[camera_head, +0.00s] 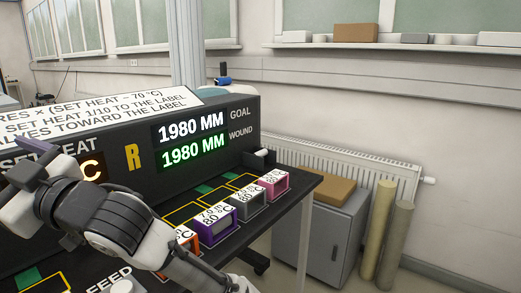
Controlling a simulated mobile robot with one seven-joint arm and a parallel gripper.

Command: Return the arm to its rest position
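My arm, white with dark bands, crosses the lower left of the head view. My gripper (30,164) is at the far left, in front of the black machine panel (209,123) and over part of its heat display (92,167). The fingers are small and seen at an angle, so I cannot tell whether they are open or shut.
Labelled boxes in orange (186,239), purple (219,219), grey (250,203) and pink (275,186) stand on the black bench (288,210), close to my arm. The green display (193,152) reads 1980 MM, like the goal above. A grey cabinet (318,240) stands to the right.

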